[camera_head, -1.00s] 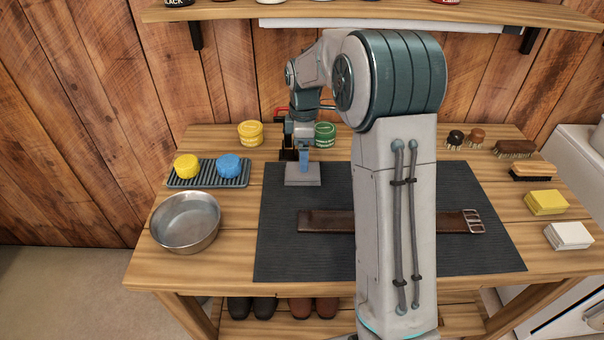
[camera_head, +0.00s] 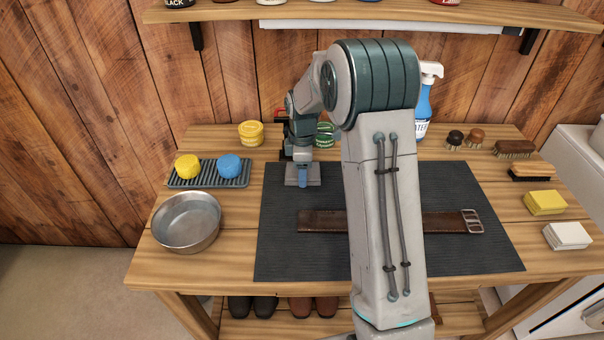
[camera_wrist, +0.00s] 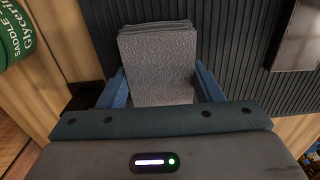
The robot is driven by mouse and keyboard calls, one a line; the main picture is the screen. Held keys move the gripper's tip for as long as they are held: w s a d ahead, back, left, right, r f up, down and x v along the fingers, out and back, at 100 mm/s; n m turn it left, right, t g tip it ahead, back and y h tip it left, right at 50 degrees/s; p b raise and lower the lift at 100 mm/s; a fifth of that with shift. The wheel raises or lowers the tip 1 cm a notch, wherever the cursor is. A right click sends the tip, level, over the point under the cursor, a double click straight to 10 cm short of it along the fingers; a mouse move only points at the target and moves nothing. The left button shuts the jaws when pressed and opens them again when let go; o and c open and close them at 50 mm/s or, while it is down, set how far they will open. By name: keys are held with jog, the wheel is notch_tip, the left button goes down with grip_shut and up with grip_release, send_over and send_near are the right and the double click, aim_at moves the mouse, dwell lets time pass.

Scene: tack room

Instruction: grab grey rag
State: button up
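The grey rag (camera_head: 314,172) is a folded, flat square lying on the far left part of the dark ribbed mat (camera_head: 285,262). It also shows in the wrist view (camera_wrist: 158,62), textured and stacked in layers. My gripper (camera_wrist: 160,72) is open over the rag, with one blue finger on each side of it. The fingers are close to the rag's side edges; whether they touch it is unclear. In the head view, my gripper (camera_head: 303,178) is low at the rag and hides part of it.
A brown leather strap (camera_head: 325,221) lies on the mat. A green tin (camera_head: 324,134) stands close behind my gripper, a yellow tin (camera_head: 251,133) to its left. A tray (camera_head: 208,182) with yellow and blue sponges and a metal bowl (camera_head: 186,222) are left. Brushes (camera_head: 515,149) are right.

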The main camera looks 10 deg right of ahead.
jog(key=shift+c, duration=1.1)
jog(key=shift+r, duration=0.15)
